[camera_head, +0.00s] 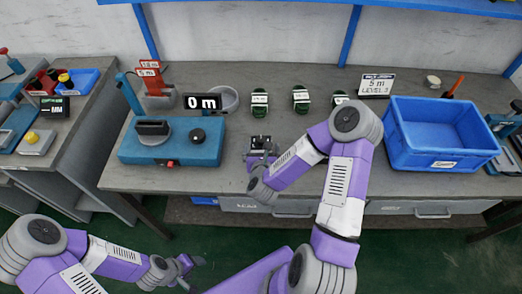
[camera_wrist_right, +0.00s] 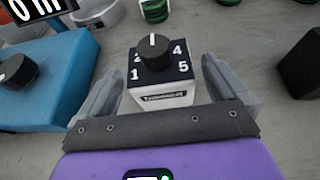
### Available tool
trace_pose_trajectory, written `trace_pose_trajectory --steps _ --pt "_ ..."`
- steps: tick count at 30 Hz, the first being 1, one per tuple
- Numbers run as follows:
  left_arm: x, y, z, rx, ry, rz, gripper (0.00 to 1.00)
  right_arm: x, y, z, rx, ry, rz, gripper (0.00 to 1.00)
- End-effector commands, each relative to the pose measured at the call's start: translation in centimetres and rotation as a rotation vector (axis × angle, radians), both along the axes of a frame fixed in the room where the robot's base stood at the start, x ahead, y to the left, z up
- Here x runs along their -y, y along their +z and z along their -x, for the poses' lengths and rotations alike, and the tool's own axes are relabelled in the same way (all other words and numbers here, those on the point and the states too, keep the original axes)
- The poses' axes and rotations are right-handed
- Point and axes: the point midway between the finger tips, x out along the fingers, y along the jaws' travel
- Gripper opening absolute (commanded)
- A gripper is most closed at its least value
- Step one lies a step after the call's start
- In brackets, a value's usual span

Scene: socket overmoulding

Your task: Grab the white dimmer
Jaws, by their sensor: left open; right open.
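The white dimmer (camera_wrist_right: 160,92) has a white body, a black numbered top and a black knob. In the right wrist view it stands upright on the table between the fingers of my right gripper (camera_wrist_right: 165,85). The fingers are open, one on each side of it, with a gap visible. In the head view the dimmer's dark top (camera_head: 261,142) shows just beyond my right gripper (camera_head: 260,158). My left gripper (camera_head: 186,265) is open and empty, low in front of the table, away from the dimmer.
A blue machine (camera_head: 172,150) with a black knob is left of the dimmer. Several green-and-white rolls (camera_head: 260,103) stand behind it. A blue bin (camera_head: 440,166) is at the right. A grey bowl (camera_head: 224,98) is at the back. Bare table lies around the dimmer.

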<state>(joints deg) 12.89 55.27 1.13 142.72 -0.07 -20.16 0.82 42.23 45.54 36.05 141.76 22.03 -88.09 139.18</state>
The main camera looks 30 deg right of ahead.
Motion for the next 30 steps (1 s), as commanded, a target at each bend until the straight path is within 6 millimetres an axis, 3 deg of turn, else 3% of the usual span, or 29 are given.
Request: trace_pose_trajectory --steps 6,15,24,30 --pt "0.0 -0.6 0.0 0.001 0.0 0.0 0.61 1.3 -1.3 -2.5 -0.001 -0.002 -0.001 1.0" --pt "0.0 -0.6 0.0 0.001 0.0 0.0 0.61 1.6 -1.4 -3.0 -0.002 0.0 0.0 1.0" --pt "0.0 -0.6 0.0 0.001 0.0 0.0 0.61 1.6 -1.4 -3.0 -0.002 0.0 0.0 0.54" --pt "0.0 -0.5 0.0 0.001 0.0 0.0 0.61 1.6 -1.3 -3.0 0.0 0.0 0.001 0.53"
